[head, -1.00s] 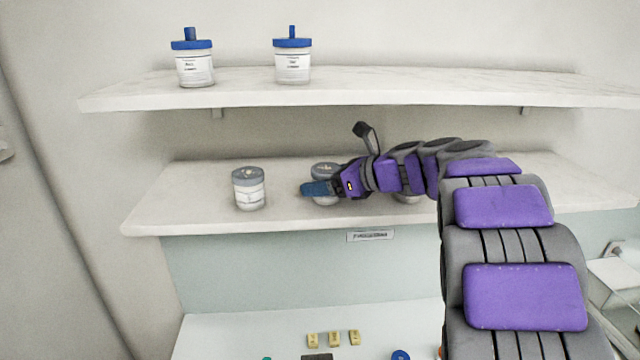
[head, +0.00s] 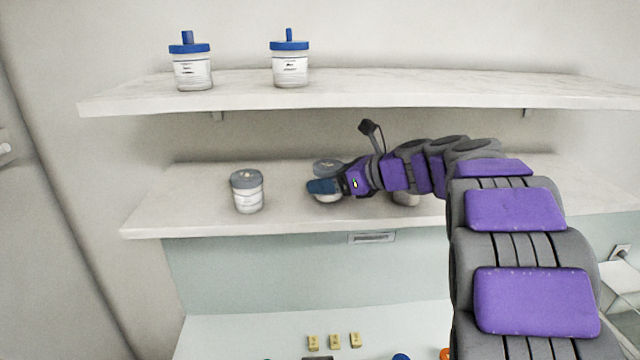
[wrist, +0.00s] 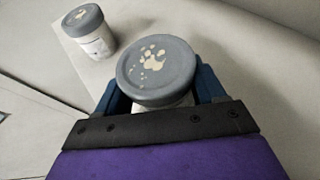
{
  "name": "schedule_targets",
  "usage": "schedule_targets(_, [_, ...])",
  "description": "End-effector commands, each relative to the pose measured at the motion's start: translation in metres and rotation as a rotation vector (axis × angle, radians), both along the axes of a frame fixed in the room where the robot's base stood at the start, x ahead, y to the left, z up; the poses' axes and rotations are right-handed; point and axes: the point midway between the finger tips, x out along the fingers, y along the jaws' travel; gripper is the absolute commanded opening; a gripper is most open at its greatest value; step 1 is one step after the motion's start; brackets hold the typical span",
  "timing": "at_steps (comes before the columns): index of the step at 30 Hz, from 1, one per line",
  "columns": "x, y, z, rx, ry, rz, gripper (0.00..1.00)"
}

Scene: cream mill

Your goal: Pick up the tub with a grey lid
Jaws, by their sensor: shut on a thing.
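A white tub with a grey lid (head: 327,166) stands at the lower shelf, mostly hidden behind my gripper in the head view. In the wrist view its grey lid (wrist: 156,70), with pale spots on top, sits between the two blue fingers. My gripper (head: 324,187) is shut on this tub; it also shows in the wrist view (wrist: 158,92). Whether the tub touches the shelf is hidden. Another grey-lidded tub (head: 247,191) stands upright to the left on the same shelf, apart from my gripper; it also shows in the wrist view (wrist: 90,32).
The lower shelf (head: 185,205) has free room at its left end. A further tub (head: 406,199) is partly hidden below my arm. Two blue-lidded tubs (head: 191,66) (head: 290,62) stand on the upper shelf (head: 400,88), which overhangs. Small yellow blocks (head: 334,342) lie on the counter below.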

Motion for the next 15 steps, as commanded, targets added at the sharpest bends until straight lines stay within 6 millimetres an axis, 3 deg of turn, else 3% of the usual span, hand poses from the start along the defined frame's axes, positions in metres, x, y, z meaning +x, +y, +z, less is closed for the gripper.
schedule_targets(6, [0.0, 0.009, 0.028, -0.006, -0.007, 0.004, 0.26])
schedule_targets(15, [-0.027, -0.027, 0.025, -0.005, 0.0, -0.001, 0.26])
